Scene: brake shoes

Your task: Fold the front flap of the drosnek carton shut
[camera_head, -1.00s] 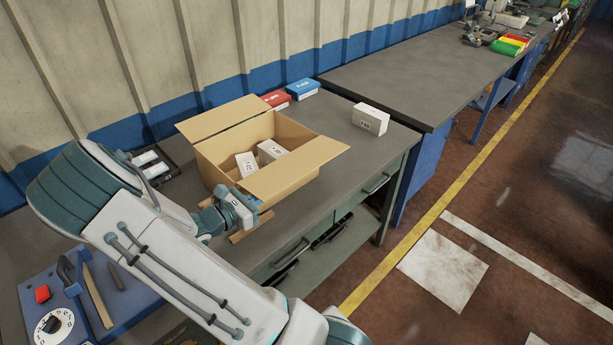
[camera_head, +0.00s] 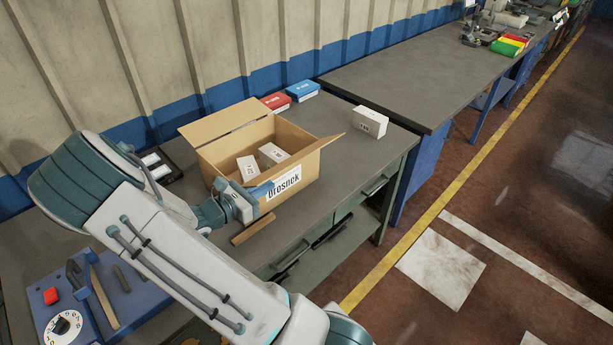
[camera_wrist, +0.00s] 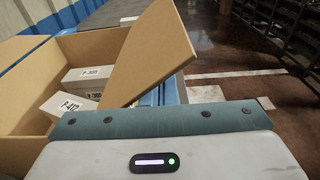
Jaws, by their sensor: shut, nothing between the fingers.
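The drosnek carton (camera_head: 224,170) is a brown box on the bench, its label (camera_head: 284,182) showing on the front wall. Its front flap (camera_head: 318,146) is raised and seen almost edge-on in the head view, with the top still open. In the wrist view the flap (camera_wrist: 152,52) stands tilted just beyond my gripper. My gripper (camera_head: 262,190) is shut and empty at the left part of the front wall, below the flap. Whether it touches the flap is unclear. White boxes (camera_head: 271,154) lie inside the carton. The back flap (camera_head: 220,121) is folded open outward.
Red (camera_head: 275,101) and blue (camera_head: 303,90) boxes lie behind the carton. A white box (camera_head: 370,121) stands to its right. A wooden strip (camera_head: 253,229) lies in front. A blue tool tray (camera_head: 117,300) is at lower left.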

